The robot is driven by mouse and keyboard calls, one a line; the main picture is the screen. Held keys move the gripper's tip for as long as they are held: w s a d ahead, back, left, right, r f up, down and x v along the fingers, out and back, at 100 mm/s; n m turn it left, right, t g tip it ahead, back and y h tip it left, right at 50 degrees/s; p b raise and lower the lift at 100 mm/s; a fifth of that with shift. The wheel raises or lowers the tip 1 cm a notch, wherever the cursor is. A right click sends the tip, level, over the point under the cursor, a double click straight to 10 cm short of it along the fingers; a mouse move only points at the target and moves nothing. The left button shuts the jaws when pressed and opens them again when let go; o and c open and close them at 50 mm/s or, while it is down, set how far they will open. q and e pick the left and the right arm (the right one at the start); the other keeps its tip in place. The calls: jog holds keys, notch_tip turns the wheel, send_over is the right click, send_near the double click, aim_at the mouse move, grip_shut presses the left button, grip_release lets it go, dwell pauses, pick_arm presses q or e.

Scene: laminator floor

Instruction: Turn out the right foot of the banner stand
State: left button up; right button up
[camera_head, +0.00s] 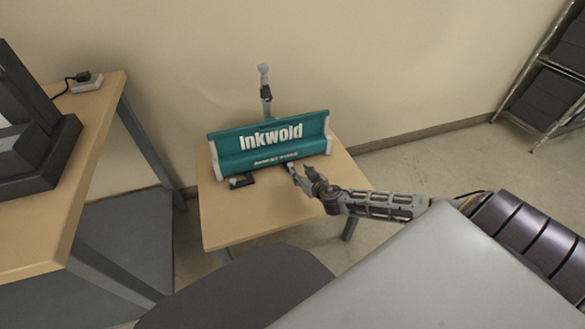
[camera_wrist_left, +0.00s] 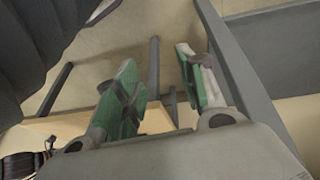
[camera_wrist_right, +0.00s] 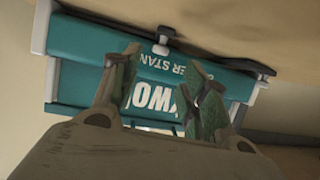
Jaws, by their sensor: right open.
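The teal banner stand (camera_head: 268,143), with white end caps and "Inkwold" lettering, sits on a small wooden table (camera_head: 235,218). A dark foot (camera_head: 241,181) sticks out at its front left. The right foot is largely hidden by my right gripper in the head view. My right gripper (camera_head: 305,176) is low at the stand's front right, apart from its face. In the right wrist view its fingers (camera_wrist_right: 168,78) are spread and empty before the stand (camera_wrist_right: 85,65); a dark bar (camera_wrist_right: 240,67) runs along the base there. My left gripper (camera_wrist_left: 162,85) is spread and empty.
A grey post (camera_head: 265,85) rises behind the stand. A shelf rack (camera_head: 545,95) is at the far right. The table's front is clear.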

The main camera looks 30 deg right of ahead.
aim_at(291, 166)
jog(key=shift+w+f, duration=0.3)
jog(key=shift+w, duration=0.25)
jog(key=shift+b+x, duration=0.45)
jog(key=shift+x, duration=1.45)
jog(key=shift+b+x, duration=0.45)
jog(key=shift+x, duration=0.4)
jog(key=shift+w+d+f, duration=0.15)
jog(key=shift+w+f, duration=0.15)
jog(key=shift+w, duration=0.4)
pick_arm(q)
jog(key=shift+t+h, duration=0.5)
jog(key=f, duration=0.1)
jog(key=d+f, duration=0.1)
jog(key=f, duration=0.3)
jog(key=shift+w+d+f, duration=0.2)
jog(key=shift+w+d, duration=0.05)
jog(key=shift+w, duration=0.05)
pick_arm(e)
jog(key=shift+w, duration=0.1)
pick_arm(q)
jog(key=shift+w+r, duration=0.1)
jog(key=shift+r, duration=0.05)
pick_arm(e)
grip_shut()
